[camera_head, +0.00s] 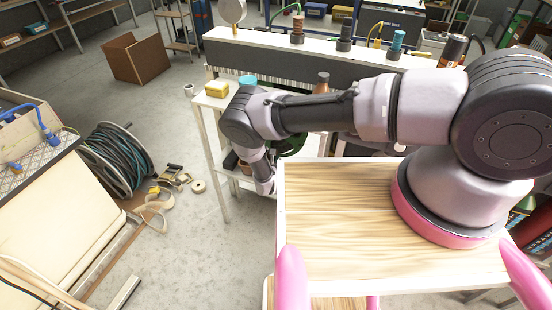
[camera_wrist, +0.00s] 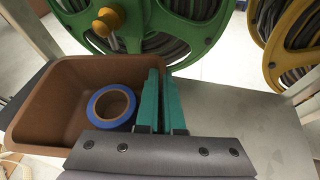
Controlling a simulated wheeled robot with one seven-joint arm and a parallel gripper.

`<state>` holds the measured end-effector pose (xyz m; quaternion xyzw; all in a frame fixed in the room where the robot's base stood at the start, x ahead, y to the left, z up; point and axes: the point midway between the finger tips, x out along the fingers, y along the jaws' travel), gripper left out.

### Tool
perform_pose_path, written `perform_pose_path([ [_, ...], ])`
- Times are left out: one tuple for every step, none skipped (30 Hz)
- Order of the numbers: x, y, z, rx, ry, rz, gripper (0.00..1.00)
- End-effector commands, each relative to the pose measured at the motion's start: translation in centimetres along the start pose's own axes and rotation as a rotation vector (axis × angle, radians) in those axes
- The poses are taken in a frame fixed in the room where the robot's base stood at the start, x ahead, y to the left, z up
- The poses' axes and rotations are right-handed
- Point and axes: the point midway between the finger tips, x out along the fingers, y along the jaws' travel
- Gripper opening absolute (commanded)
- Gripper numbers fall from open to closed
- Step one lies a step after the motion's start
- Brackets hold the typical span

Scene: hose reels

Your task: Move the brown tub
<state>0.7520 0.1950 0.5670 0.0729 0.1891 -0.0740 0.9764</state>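The brown tub (camera_wrist: 50,95) fills the left of the wrist view. A blue-rimmed roll of tape (camera_wrist: 112,106) lies inside it. My gripper (camera_wrist: 160,88) has its two teal fingers close together at the tub's right wall, the left finger inside the tub and the right finger outside. The fingers look shut on that wall, which they mostly hide. In the head view my wrist reaches down beside the white table's lower shelf. The gripper is mostly hidden there, and a small brown patch shows beside it.
A green hose reel (camera_wrist: 150,30) stands right behind the tub, with a yellow reel (camera_wrist: 295,45) to the right. The grey shelf surface (camera_wrist: 245,115) right of my fingers is clear. The white table (camera_head: 212,150) has a yellow block (camera_head: 216,89) on top.

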Motion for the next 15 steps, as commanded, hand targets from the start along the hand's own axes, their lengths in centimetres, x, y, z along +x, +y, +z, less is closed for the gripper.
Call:
perform_pose_path([
  [0.0, 0.02, 0.01, 0.0, 0.0, 0.0, 0.0],
  [0.0, 0.01, 0.01, 0.0, 0.0, 0.0, 0.0],
  [0.0, 0.01, 0.01, 0.0, 0.0, 0.0, 0.08],
  [0.0, 0.01, 0.01, 0.0, 0.0, 0.0, 0.2],
  [0.0, 0.01, 0.02, 0.0, 0.0, 0.0, 0.31],
  [0.0, 0.0, 0.01, 0.0, 0.0, 0.0, 0.4],
  [0.0, 0.0, 0.01, 0.0, 0.0, 0.0, 0.4],
  [0.0, 0.0, 0.01, 0.0, 0.0, 0.0, 0.4],
  [0.0, 0.0, 0.01, 0.0, 0.0, 0.0, 0.4],
  [0.0, 0.0, 0.02, 0.0, 0.0, 0.0, 0.4],
  [0.0, 0.0, 0.02, 0.0, 0.0, 0.0, 0.4],
  [0.0, -0.01, 0.01, 0.0, 0.0, 0.0, 0.4],
  [0.0, -0.01, 0.01, 0.0, 0.0, 0.0, 0.4],
  [-0.01, -0.01, 0.01, 0.0, 0.0, 0.0, 0.4],
  [-0.08, 0.0, 0.01, 0.0, 0.0, 0.0, 0.4],
])
